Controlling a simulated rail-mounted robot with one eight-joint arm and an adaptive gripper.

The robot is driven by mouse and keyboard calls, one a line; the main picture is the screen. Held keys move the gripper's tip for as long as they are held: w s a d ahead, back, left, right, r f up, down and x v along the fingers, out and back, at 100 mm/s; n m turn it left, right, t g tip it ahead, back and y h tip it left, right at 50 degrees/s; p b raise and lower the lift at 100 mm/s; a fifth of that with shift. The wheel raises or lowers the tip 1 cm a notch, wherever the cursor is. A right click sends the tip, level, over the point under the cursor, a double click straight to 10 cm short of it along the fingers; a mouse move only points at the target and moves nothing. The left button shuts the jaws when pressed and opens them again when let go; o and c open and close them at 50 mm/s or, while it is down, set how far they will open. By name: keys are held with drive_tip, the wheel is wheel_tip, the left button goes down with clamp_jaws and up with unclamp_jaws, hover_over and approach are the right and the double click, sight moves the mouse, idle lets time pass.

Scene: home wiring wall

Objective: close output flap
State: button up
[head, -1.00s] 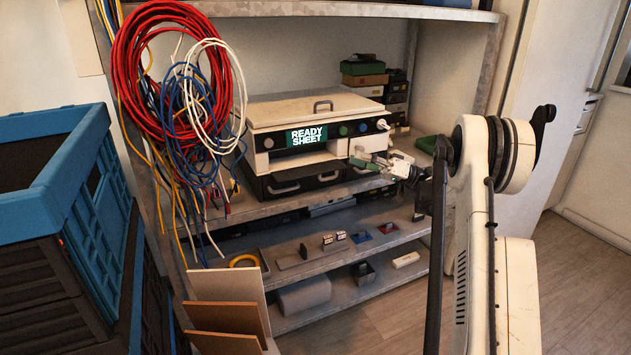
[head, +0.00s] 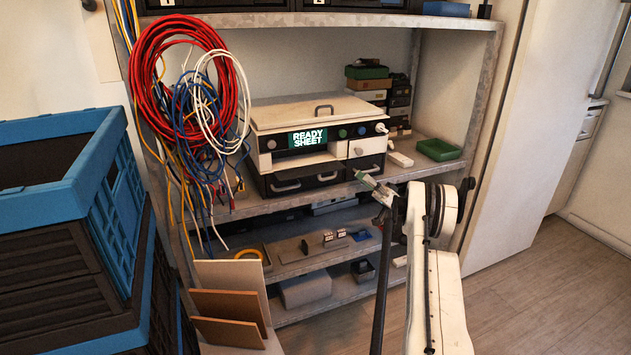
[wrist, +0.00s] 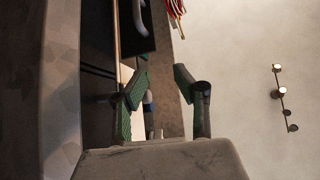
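The machine (head: 290,115) is a cream and black box with a flat lid. It stands on the middle shelf, and its green display reads READY SHEET. A pale front panel (head: 365,148) sits below the buttons at the right and looks flush; I cannot tell for sure whether it is the output flap. Two black drawers with handles (head: 286,187) are below and look shut.
Coiled red, white and blue cables (head: 190,85) hang left of the machine. A green tray (head: 438,149) and a pale bar (head: 400,158) lie to its right. Blue crates (head: 60,175) stand at left, brown boards (head: 228,304) at front. Open floor lies at right.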

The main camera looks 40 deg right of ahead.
drive_tip(key=b, duration=0.3)
approach(310, 175)
drive_tip(key=shift+w+d+r, duration=0.2)
drive_tip(key=shift+w+r, duration=0.4)
drive_tip(key=shift+w+d+r, duration=0.2)
drive_tip(key=shift+w+r, duration=0.4)
drive_tip(key=shift+w+a+r, duration=0.15)
drive_tip(key=shift+a+r, duration=0.1)
drive_tip(key=shift+r, duration=0.15)
clamp_jaws()
